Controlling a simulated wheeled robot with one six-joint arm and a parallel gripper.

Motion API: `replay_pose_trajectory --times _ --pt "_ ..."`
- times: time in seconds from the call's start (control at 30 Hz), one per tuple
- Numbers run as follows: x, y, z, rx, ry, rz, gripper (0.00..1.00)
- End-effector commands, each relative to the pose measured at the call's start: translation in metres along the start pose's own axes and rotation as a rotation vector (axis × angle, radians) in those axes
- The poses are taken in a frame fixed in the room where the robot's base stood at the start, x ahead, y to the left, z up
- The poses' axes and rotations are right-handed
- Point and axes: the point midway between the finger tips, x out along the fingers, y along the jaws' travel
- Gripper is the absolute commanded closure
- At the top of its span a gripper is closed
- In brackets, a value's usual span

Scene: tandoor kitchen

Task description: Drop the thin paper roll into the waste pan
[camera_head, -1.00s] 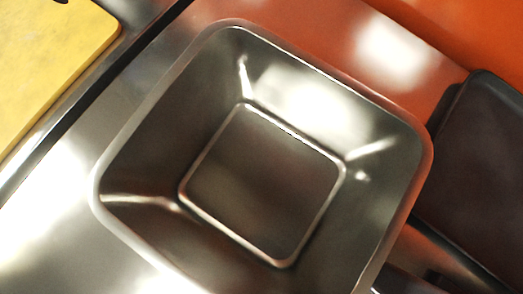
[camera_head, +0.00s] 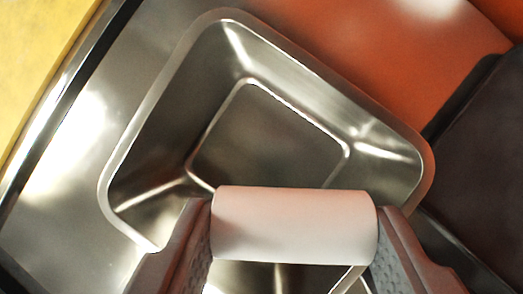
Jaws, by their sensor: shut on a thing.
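The waste pan (camera_head: 147,120) is a square, deep metal pan with sloping walls and rounded corners in the middle of the view. Its floor, as far as it shows, is empty. My gripper (camera_head: 294,228) is at the bottom of the view, with a grey finger at each end of a pale, pinkish-white paper roll (camera_head: 294,222). It is shut on the roll, which lies crosswise between the fingers. In the picture the roll covers the near part of the pan. I cannot tell how high above the pan it is.
A yellow board (camera_head: 35,55) lies at the upper left beyond a dark gap. Shiny metal counter (camera_head: 75,150) is bare left of the pan. A dark tray (camera_head: 485,165) stands close at the right. An orange-red surface (camera_head: 370,50) lies behind.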

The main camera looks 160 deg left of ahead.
Motion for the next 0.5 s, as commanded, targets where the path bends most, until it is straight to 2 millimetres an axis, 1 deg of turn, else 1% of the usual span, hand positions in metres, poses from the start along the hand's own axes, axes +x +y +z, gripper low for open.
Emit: replay_pose_trajectory --times 0.3,0.5 --pt "0.031 0.0 0.013 0.001 -0.002 -0.001 0.71" --pt "0.042 0.0 0.018 0.0 -0.001 -0.001 0.71"
